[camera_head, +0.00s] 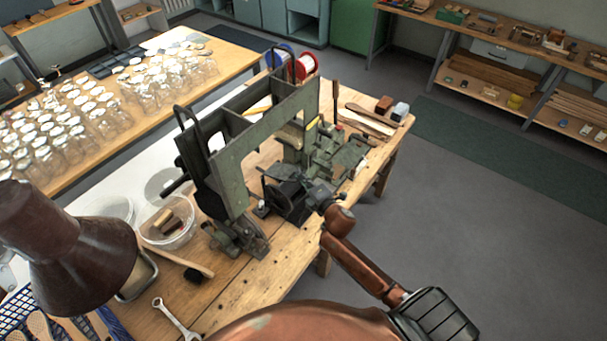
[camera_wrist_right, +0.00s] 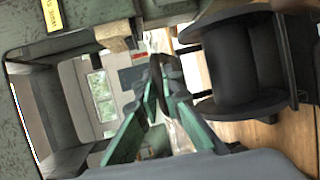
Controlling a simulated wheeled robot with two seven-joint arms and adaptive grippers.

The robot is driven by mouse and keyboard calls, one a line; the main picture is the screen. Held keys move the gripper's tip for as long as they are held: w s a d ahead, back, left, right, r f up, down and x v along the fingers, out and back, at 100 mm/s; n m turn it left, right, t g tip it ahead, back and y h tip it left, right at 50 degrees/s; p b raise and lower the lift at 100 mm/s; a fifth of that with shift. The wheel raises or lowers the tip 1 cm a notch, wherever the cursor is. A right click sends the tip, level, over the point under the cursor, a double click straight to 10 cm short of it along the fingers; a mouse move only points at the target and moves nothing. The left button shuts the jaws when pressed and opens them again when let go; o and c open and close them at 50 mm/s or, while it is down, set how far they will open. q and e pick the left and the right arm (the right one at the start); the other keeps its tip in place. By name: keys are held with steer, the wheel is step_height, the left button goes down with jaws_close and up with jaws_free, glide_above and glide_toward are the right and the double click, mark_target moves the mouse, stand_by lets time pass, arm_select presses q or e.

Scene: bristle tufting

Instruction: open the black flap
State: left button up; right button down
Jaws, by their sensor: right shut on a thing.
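A dark green machine frame (camera_head: 235,165) stands on the wooden workbench (camera_head: 230,290). The black flap (camera_head: 287,200) is low at the machine's near right side. It shows large and dark, with a curved face, on the right of the right wrist view (camera_wrist_right: 243,65). My right gripper (camera_head: 322,196) reaches it from the lower right. In the right wrist view its green fingers (camera_wrist_right: 160,75) come together just left of the flap and are shut on a thin dark part of it; the exact contact is hard to see. My left gripper is not in view.
A clear bowl (camera_head: 168,225) with small pieces, a brush (camera_head: 190,272) and a wrench (camera_head: 172,318) lie left of the machine. Red and blue spools (camera_head: 305,66) stand behind. Wooden pieces (camera_head: 370,118) lie at the bench's right end. The floor right of the bench is clear.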

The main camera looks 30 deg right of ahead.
steer(key=w+a+r+p, duration=0.4)
steer(key=w+r+p, duration=0.5)
steer(key=shift+w+r+g, duration=0.3)
steer(key=shift+w+r, duration=0.05)
steer(key=shift+w, duration=0.05)
stand_by(0.4)
